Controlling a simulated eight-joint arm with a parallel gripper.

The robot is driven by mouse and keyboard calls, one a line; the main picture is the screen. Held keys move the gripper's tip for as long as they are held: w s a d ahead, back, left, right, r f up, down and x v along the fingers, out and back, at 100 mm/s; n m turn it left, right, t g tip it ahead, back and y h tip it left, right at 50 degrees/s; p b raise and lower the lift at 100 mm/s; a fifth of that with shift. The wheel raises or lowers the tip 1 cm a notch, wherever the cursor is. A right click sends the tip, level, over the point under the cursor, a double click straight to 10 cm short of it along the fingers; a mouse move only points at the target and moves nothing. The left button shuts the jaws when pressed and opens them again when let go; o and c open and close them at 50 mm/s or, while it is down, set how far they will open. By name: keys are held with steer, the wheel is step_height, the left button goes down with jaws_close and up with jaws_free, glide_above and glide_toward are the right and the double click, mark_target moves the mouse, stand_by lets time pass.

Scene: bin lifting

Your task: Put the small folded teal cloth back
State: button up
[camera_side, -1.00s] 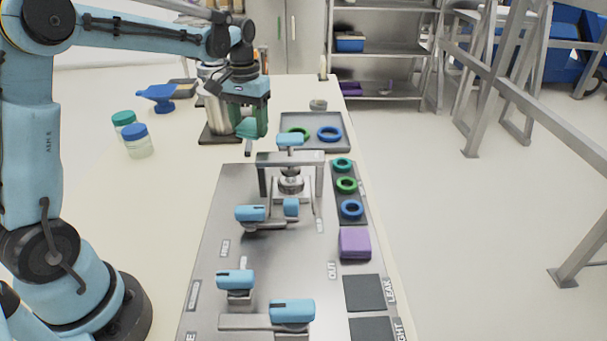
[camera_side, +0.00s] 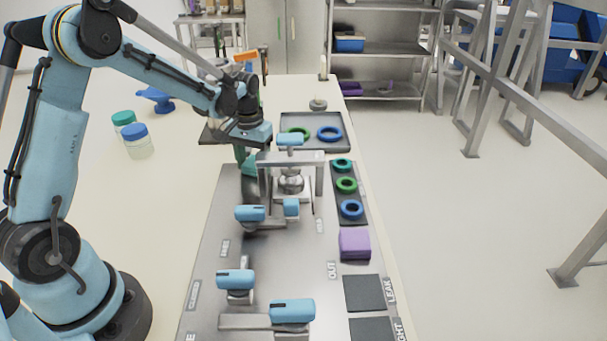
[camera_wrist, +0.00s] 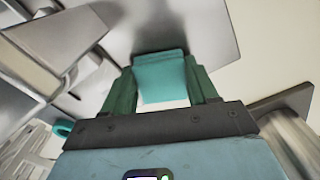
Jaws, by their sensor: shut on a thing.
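The small folded teal cloth (camera_wrist: 160,78) is between the two green fingers of my gripper (camera_wrist: 162,90) in the wrist view. My gripper is shut on it. In the side view my gripper (camera_side: 247,158) points down at the far left end of the metal panel (camera_side: 262,265), just left of the grey bridge frame (camera_side: 290,158). The cloth is small and partly hidden there, and I cannot tell whether it touches the panel.
Blue-handled clamps (camera_side: 292,311) stand along the panel. A purple block (camera_side: 355,244) and a strip with rings (camera_side: 347,185) lie along the right edge. A grey tray (camera_side: 340,145) with rings is behind.

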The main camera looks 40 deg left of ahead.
steer(key=o, duration=1)
steer(key=shift+f, duration=0.1)
step_height(320, 180, up, 12)
steer(key=shift+s+d+r+m+t, duration=0.1)
steer(key=shift+s+d+m+t, duration=0.9)
steer(key=shift+s+d, duration=1.2)
steer(key=shift+s+d+r+m+t, duration=0.15)
steer(key=shift+s+d+m+t, duration=0.4)
steer(key=shift+s+d+t, duration=1.25)
steer(key=shift+s+d+r+m+t, duration=0.1)
steer(key=shift+s+d+m+t, duration=0.7)
steer(key=shift+s+d, duration=1.7)
steer(key=shift+s+a, duration=0.35)
